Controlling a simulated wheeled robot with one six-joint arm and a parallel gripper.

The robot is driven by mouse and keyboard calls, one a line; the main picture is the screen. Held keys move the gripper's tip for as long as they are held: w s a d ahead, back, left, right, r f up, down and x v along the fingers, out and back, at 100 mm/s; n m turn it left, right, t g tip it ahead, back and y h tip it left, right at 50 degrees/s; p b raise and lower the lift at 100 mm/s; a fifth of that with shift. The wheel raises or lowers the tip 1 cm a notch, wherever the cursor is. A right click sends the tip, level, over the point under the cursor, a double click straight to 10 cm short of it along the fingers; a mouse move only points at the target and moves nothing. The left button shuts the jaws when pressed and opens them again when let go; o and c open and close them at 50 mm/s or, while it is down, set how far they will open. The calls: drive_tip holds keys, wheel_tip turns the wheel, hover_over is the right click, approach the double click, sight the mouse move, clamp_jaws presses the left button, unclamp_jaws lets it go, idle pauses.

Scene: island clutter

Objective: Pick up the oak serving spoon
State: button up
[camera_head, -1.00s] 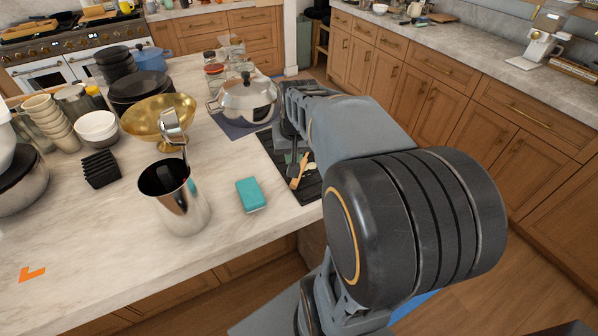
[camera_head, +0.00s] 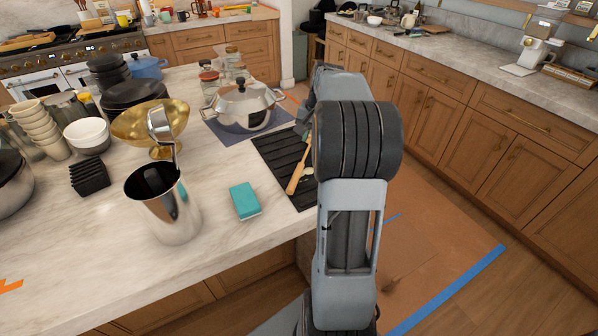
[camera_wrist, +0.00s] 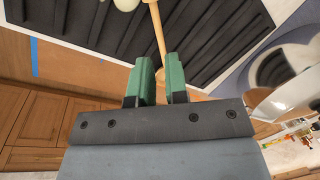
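The oak spoon (camera_head: 296,178) lies on a ribbed black mat (camera_head: 279,153) near the island's right edge; my arm hides part of this area. In the wrist view, its slim wooden handle (camera_wrist: 158,34) runs down from the top edge towards the gap between my fingers. My gripper (camera_wrist: 161,62) has two green fingers standing apart, with the handle's lower end showing between their tips. I see no finger closed on it. In the head view my gripper is mostly hidden behind my arm.
A pale rounded thing (camera_wrist: 127,3) lies beside the handle. A teal sponge (camera_head: 244,200), a steel canister (camera_head: 167,208) and a lidded pot (camera_head: 243,105) stand left of and behind the mat. Bare countertop lies in front of the canister.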

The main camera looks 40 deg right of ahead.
sight(305, 156)
drive_tip(key=shift+w+a+f, duration=0.15)
drive_tip(key=shift+f, duration=1)
drive_tip(key=shift+w+a+f, duration=0.1)
drive_tip(key=shift+w+f, duration=0.1)
drive_tip(key=shift+f, duration=1)
drive_tip(key=shift+w+a+f, duration=0.15)
drive_tip(key=shift+f, duration=1)
clamp_jaws()
drive_tip(key=shift+r, duration=0.1)
